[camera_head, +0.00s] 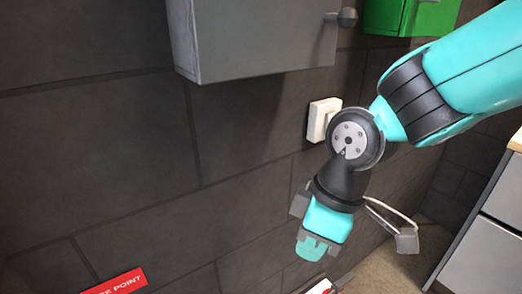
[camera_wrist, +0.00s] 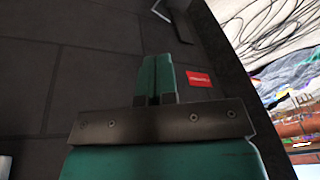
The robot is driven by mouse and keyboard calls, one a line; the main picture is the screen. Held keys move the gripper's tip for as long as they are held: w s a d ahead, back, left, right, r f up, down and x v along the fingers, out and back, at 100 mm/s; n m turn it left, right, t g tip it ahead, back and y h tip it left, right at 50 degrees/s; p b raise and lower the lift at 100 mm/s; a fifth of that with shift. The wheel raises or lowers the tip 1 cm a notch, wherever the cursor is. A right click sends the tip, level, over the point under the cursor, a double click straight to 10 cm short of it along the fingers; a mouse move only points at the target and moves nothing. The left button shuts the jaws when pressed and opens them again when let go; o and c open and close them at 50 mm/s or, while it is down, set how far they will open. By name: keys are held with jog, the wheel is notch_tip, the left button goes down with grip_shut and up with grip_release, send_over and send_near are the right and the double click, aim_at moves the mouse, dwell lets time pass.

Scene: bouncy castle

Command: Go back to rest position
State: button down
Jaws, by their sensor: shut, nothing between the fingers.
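My gripper (camera_head: 311,246) hangs from my turquoise arm in the head view, in front of the dark block wall. In the wrist view my gripper (camera_wrist: 155,72) shows two turquoise fingers pressed together with nothing between them. It touches nothing that I can see. My arm comes in from the upper right and bends down at the wrist.
A grey wall box (camera_head: 255,40) with a knobbed lever hangs above left of my wrist, a green box (camera_head: 410,16) beside it. A white switch (camera_head: 318,118) sits close behind my wrist. A grey cabinet (camera_head: 490,235) stands right. A red sign (camera_head: 118,283) is lower left.

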jog(key=s+d+r+m+y, duration=0.1)
jog(key=s+d+r+m, duration=0.5)
jog(key=s+d+m, duration=0.15)
notch_tip(320, 180, up, 14)
jog(key=p, duration=1.3)
jog(key=shift+w+n+t+p, duration=0.15)
jog(key=shift+n+t+p, duration=0.15)
jog(key=shift+n+p, duration=0.1)
